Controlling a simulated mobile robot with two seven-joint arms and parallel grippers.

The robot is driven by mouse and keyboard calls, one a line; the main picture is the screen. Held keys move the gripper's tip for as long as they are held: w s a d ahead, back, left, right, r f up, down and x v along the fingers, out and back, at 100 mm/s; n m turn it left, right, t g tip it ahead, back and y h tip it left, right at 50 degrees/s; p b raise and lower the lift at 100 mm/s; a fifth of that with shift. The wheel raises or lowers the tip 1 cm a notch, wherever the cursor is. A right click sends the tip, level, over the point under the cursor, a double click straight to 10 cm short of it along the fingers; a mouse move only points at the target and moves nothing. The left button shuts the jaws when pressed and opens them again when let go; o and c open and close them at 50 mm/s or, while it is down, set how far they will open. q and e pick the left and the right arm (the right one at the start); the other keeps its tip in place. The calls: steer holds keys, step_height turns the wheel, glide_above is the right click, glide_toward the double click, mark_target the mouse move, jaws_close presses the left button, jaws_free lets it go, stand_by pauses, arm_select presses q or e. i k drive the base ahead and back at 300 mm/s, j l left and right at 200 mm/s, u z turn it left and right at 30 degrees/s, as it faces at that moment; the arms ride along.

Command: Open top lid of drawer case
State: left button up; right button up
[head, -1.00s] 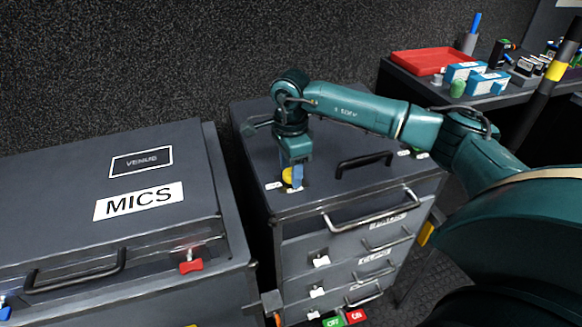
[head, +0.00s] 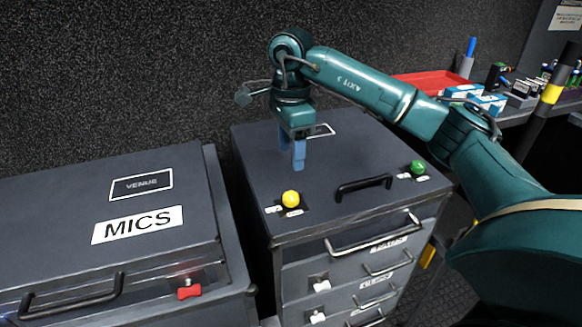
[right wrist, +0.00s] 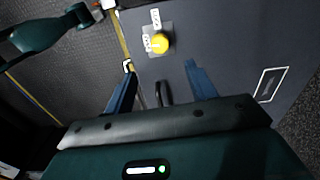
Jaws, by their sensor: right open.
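The grey drawer case stands right of centre in the head view, with its flat top lid (head: 345,150) closed. A black lid handle (head: 363,187) lies near the front edge, between a yellow knob (head: 290,199) at left and a green knob (head: 418,167) at right. My right gripper (head: 293,165) is open and empty, fingers down above the lid, behind the yellow knob and apart from it. In the right wrist view the yellow knob (right wrist: 159,43) shows beyond the open fingers (right wrist: 160,85). My left gripper is not in view.
A case marked MICS (head: 136,224) with a red latch (head: 189,289) stands close at left. Drawers with metal handles (head: 375,238) face the front. A dark wall stands behind. A counter with a red tray (head: 432,80) is at right.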

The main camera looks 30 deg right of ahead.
mark_target(355, 169)
steer(key=k, duration=1)
